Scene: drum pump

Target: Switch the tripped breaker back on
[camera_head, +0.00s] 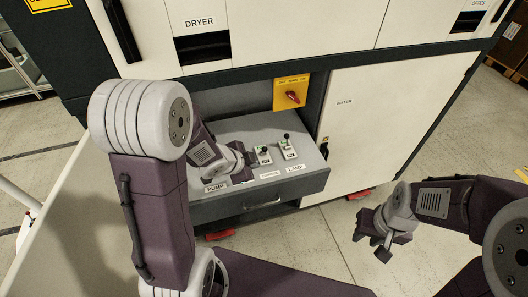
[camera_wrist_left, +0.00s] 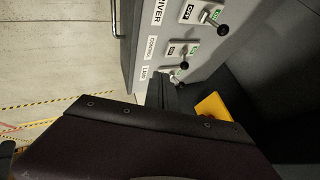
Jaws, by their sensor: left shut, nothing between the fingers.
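A grey breaker panel (camera_head: 232,203) sticks out of the cabinet, with a row of small toggle switches. The lamp switch (camera_head: 288,150) has a black-knobbed lever; the control switch (camera_head: 264,156) is left of it. The pump label (camera_head: 215,187) is at the left, its switch mostly hidden by my left gripper (camera_head: 246,172). That gripper is shut and empty, low over the panel. In the left wrist view, black-knobbed levers show beside the control label (camera_wrist_left: 151,47) and the lamp label (camera_wrist_left: 144,75). My right gripper (camera_head: 374,234) is open and empty, away from the panel.
A red rotary switch (camera_head: 292,97) on a yellow plate is on the recess's back wall, behind the switches. The white water door (camera_head: 375,115) stands right of the panel. The floor (camera_head: 300,245) in front is clear.

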